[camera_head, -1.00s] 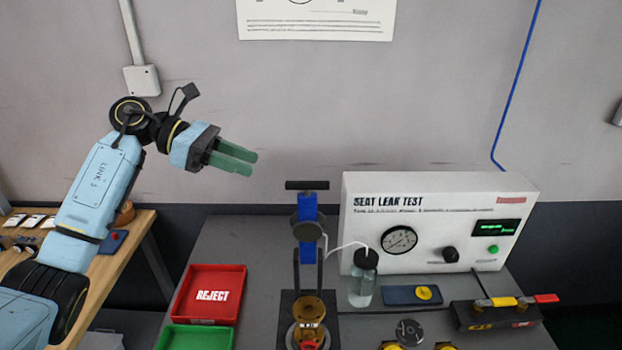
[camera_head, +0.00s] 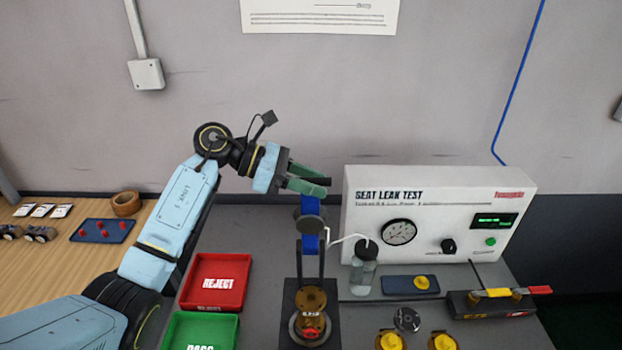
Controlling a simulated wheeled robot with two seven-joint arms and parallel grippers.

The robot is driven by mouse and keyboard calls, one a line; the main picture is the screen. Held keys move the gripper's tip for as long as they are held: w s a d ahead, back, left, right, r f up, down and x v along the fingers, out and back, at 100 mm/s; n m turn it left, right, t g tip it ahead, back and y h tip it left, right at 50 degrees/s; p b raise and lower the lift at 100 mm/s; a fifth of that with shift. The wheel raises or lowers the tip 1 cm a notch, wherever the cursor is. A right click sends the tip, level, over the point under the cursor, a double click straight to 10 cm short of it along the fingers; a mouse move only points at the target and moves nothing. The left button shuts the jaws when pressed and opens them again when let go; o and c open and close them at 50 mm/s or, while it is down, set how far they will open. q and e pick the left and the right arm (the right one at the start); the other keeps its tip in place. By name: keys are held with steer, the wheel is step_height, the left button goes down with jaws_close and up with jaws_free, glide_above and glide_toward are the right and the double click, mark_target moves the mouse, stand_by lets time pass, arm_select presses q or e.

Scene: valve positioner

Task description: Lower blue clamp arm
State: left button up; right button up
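The blue clamp arm (camera_head: 309,232) stands upright on its black fixture at the bench centre, with a round black disc on its front and a dark crossbar handle (camera_head: 321,181) at its top. Below it, a brass valve part (camera_head: 311,300) sits on the fixture base. My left gripper (camera_head: 318,183) is at the handle, its green fingers reaching from the left above and below the bar. The fingers look apart, with the bar between them; firm contact cannot be made out. They hide the handle's left part. My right gripper is not in view.
A red REJECT tray (camera_head: 216,306) and a green PASS tray (camera_head: 222,330) lie left of the fixture. A bottle (camera_head: 363,268) with a tube stands close on its right, before the white seat leak tester (camera_head: 431,212). A wooden table (camera_head: 60,260) is at left.

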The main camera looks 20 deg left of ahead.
arm_select(q)
jaws_close()
stand_by(0.3)
